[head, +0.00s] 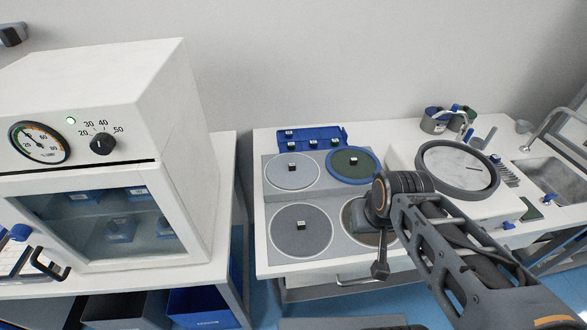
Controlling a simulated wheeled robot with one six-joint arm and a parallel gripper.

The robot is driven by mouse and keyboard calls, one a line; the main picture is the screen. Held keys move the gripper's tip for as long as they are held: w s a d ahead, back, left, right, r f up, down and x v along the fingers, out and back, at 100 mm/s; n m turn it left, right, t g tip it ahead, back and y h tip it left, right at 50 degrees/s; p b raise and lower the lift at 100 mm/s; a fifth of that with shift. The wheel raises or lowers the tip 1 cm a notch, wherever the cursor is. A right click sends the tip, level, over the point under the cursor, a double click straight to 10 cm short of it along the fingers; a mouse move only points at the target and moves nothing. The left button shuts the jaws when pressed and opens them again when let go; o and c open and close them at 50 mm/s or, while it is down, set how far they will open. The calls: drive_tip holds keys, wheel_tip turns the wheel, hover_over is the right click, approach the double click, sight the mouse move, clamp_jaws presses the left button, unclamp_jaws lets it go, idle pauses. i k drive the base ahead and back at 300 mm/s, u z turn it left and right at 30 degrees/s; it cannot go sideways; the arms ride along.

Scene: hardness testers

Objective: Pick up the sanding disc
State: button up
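Several round discs lie on a grey board on the white table. They are a light grey disc (288,178) at back left, a green disc with a blue rim (345,173) at back right, a dark grey disc (300,242) at front left and a brownish disc (357,228) at front right. Small marked cubes sit on the first three. My arm partly hides the brownish disc. I cannot tell which one the task means. My gripper (380,270) seems to point down near the table's front edge, beside the brownish disc; its fingers are not clear.
A blue rack (318,134) with small cubes stands behind the discs. A grinding machine with a round plate (458,167) is to the right, then a sink (556,180). A white oven-like cabinet (110,150) stands on a separate bench at left, with a gap between.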

sight(286, 171)
drive_tip(key=u, duration=1.05)
drive_tip(key=k, duration=0.65)
drive_tip(key=z, duration=0.5)
drive_tip(key=i, duration=0.95)
drive_tip(key=u, duration=0.05)
